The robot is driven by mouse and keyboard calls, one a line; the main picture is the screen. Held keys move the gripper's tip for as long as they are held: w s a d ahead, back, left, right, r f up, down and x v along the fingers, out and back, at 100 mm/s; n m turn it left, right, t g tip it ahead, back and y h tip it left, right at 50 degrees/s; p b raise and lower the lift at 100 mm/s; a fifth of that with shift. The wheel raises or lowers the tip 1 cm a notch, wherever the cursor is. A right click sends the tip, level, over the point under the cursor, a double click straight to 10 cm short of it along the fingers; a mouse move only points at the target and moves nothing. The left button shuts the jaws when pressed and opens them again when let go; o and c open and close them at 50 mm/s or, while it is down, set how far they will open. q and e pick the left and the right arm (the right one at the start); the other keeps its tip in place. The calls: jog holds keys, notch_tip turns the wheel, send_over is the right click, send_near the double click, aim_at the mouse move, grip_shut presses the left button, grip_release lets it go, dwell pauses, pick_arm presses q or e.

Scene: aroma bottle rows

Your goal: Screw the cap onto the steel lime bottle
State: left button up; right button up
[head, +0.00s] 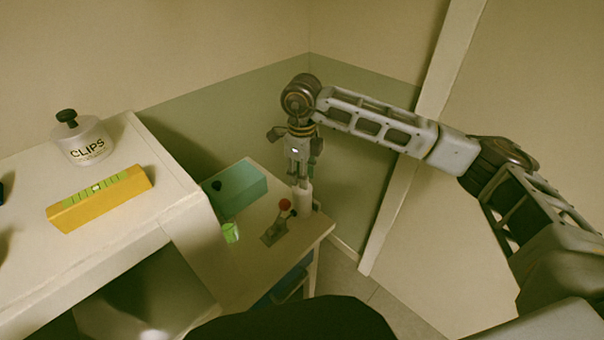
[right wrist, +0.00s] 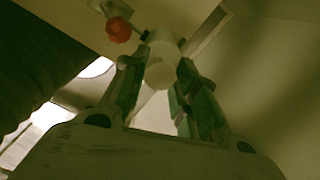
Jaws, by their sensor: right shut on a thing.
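My right gripper (head: 299,172) points down over the low table at the back corner. It is shut on a pale cylindrical piece, which shows between the fingers in the right wrist view (right wrist: 161,68). In the head view a pale, bottle-like cylinder (head: 303,197) stands upright directly below the fingers, beside a clamp with a red knob (head: 285,205). I cannot tell where cap and bottle meet, nor read any label or lime marking. The red knob also shows in the right wrist view (right wrist: 118,29). My left gripper is out of view.
A teal box (head: 238,188) and a small green cup (head: 231,232) are on the low table (head: 250,262), left of the clamp. A higher white shelf (head: 125,150) at left holds a yellow level (head: 100,198) and a CLIPS jar (head: 85,142). Walls stand close behind the gripper.

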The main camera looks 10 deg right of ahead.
jog(key=shift+m, duration=9)
jog(key=o, duration=0.9)
